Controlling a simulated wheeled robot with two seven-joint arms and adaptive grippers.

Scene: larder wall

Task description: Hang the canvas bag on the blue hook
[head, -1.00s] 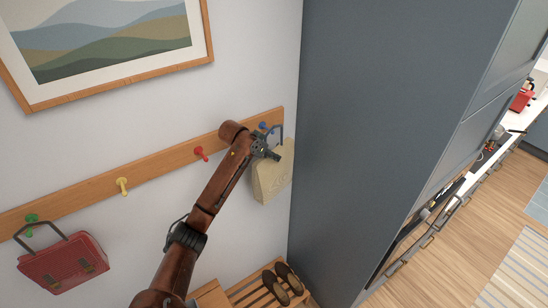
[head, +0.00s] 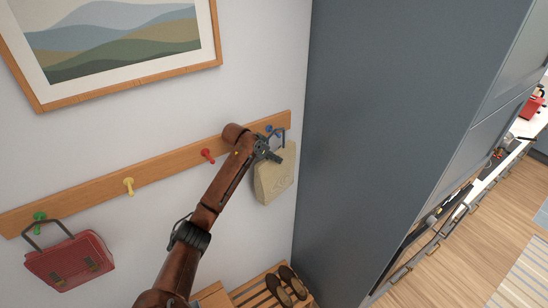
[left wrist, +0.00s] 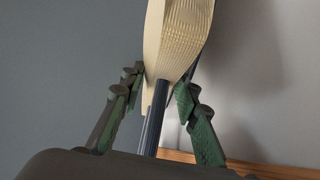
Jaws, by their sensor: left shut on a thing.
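The cream canvas bag (head: 275,180) hangs upright below the right end of the rail, with its dark handle loop (head: 284,134) at the top. The blue hook (head: 269,130) is at the right end of the rail, right beside or behind the loop. I cannot tell whether the loop is around the hook. My left gripper (head: 269,153) is shut on the bag near its top. In the left wrist view the bag (left wrist: 178,45) shows between the green finger pads, with the dark handle (left wrist: 153,120) running down between them. My right gripper is out of view.
The wooden rail (head: 160,172) also carries red (head: 208,156), yellow (head: 128,186) and green (head: 39,217) hooks. A red satchel (head: 69,260) hangs at the green one. A tall grey cabinet (head: 380,130) stands close right of the bag. Shoes (head: 285,288) sit on a slatted bench below.

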